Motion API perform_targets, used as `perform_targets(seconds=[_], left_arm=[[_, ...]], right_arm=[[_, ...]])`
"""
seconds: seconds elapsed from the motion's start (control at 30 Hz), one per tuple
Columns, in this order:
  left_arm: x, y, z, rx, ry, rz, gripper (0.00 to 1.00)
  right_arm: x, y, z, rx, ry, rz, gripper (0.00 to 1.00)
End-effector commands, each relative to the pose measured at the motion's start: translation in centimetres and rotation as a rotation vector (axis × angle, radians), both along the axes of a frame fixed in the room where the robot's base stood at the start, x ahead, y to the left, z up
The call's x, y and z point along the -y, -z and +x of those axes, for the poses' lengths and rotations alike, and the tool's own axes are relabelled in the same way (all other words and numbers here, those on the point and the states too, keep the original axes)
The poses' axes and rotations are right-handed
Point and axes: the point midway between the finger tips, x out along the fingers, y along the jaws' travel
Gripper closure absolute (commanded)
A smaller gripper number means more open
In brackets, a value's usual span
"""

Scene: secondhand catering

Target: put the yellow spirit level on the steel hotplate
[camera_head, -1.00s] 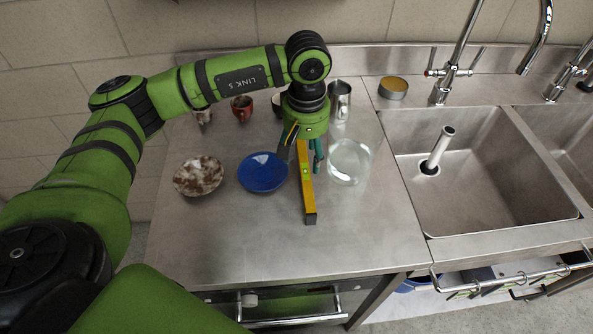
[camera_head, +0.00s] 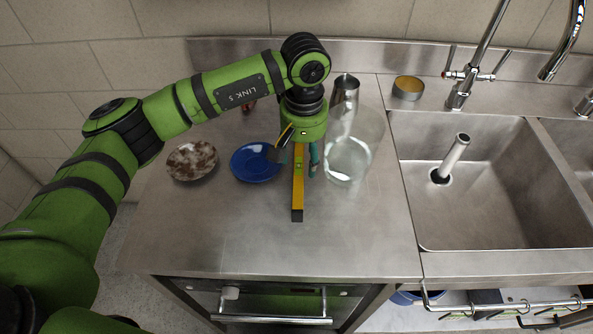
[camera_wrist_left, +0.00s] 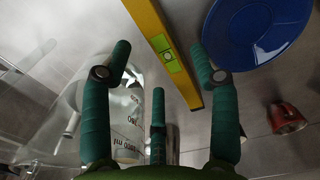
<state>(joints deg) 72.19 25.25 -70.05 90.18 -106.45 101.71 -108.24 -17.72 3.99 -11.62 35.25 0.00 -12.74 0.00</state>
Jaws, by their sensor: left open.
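The yellow spirit level (camera_head: 297,197) lies on the steel counter, its near end pointing towards me. It also crosses the left wrist view (camera_wrist_left: 165,45) diagonally, with its green vial showing. My left gripper (camera_head: 299,160) is open above the level, pointing down, with teal fingers on either side of it in the picture. In the left wrist view the fingertips (camera_wrist_left: 160,50) stand apart with nothing held between them. The level's far part is hidden under the gripper. I cannot make out a separate steel hotplate. My right gripper is not in view.
A blue plate (camera_head: 252,168) lies left of the level, and a brown-and-white dish (camera_head: 192,161) further left. A clear glass beaker (camera_head: 348,163) stands close to its right. A metal cup (camera_head: 345,88), a tin (camera_head: 408,88) and a sink (camera_head: 480,205) are beyond. The front counter is clear.

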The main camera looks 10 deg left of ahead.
Motion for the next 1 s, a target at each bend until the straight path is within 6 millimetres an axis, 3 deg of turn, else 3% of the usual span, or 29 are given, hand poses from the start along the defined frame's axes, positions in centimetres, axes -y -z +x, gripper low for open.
perform_targets(seconds=[0.23, 0.5, 0.6, 0.67, 1.0], left_arm=[[-0.3, 4.0, 0.1, -0.003, -0.001, 0.000, 0.39], [-0.3, 4.2, 0.2, -0.001, -0.001, -0.001, 0.39], [-0.3, 4.2, 0.2, -0.001, -0.001, -0.001, 0.79], [-0.3, 4.2, 0.2, -0.001, -0.001, 0.000, 1.00], [-0.3, 4.2, 0.2, 0.000, -0.002, -0.001, 1.00]], right_arm=[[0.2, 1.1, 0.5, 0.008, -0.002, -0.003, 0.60], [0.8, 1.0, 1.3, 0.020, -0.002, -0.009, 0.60], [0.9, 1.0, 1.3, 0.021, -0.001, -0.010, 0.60], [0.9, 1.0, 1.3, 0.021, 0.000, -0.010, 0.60], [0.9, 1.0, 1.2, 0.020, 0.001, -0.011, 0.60]])
